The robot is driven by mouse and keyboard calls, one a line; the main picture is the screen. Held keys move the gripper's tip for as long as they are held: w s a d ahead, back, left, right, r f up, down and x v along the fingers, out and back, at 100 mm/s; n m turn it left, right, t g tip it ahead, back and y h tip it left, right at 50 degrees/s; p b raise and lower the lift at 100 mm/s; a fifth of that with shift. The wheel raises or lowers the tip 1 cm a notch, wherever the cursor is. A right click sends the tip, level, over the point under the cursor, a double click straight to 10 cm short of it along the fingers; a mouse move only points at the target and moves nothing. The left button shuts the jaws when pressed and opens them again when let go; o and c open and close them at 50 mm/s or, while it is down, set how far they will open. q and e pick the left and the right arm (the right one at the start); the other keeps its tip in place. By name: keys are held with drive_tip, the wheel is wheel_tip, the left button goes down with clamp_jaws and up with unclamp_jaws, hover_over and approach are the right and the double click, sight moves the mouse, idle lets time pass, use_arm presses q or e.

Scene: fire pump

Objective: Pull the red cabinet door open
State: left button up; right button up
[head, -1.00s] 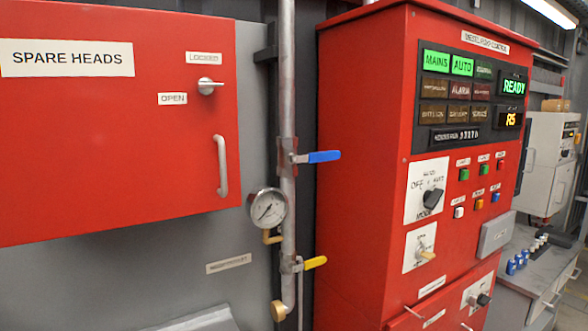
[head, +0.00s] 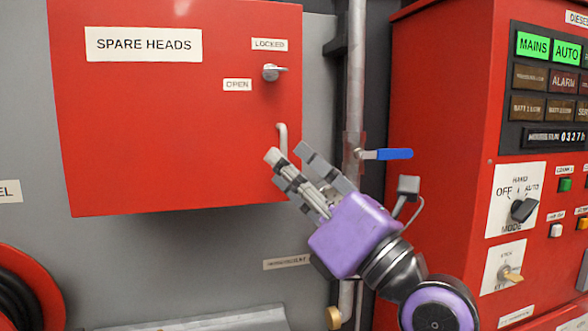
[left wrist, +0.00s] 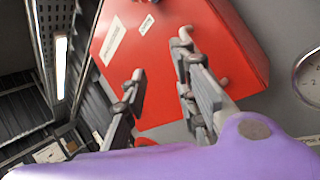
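The red cabinet door (head: 150,130), labelled SPARE HEADS, is shut. Its silver latch knob (head: 273,72) sits between the LOCKED and OPEN labels. The door handle (head: 282,138) is a pale vertical bar; its top shows and its lower part is hidden behind my fingers. My left gripper (head: 288,153) is open at the handle's height, coming from the lower right. In the left wrist view, its fingers (left wrist: 160,60) stand wide apart before the red door (left wrist: 165,85). Part of the handle (left wrist: 222,82) shows beside the right-hand finger; contact cannot be told. My right gripper is not in view.
A vertical pipe (head: 356,40) with a blue valve lever (head: 394,154) runs close to the right of the cabinet. The red pump control panel (head: 440,120) stands further right. A pressure gauge (left wrist: 310,75) shows in the wrist view. A red hose reel (head: 45,285) is at lower left.

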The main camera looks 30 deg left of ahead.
sight(290, 159)
use_arm(q)
drive_tip(key=w+a+t+h, duration=0.1)
drive_tip(key=h, duration=0.1)
drive_tip(key=w+a+n+t+h, duration=0.1)
drive_tip(key=w+h, duration=0.1)
drive_tip(key=w+a+t+h, duration=0.1)
drive_tip(key=w+h, duration=0.1)
drive_tip(key=h, duration=0.1)
drive_tip(key=shift+a+r+n, duration=0.25)
drive_tip(key=shift+a+n, duration=0.1)
drive_tip(key=shift+n, duration=0.05)
drive_tip(key=shift+w+a+t, duration=0.25)
drive_tip(key=shift+a+t, duration=0.05)
drive_tip(key=shift+a, duration=0.1)
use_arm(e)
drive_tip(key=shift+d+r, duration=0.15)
use_arm(q)
drive_tip(key=shift+c, duration=0.2)
clamp_jaws()
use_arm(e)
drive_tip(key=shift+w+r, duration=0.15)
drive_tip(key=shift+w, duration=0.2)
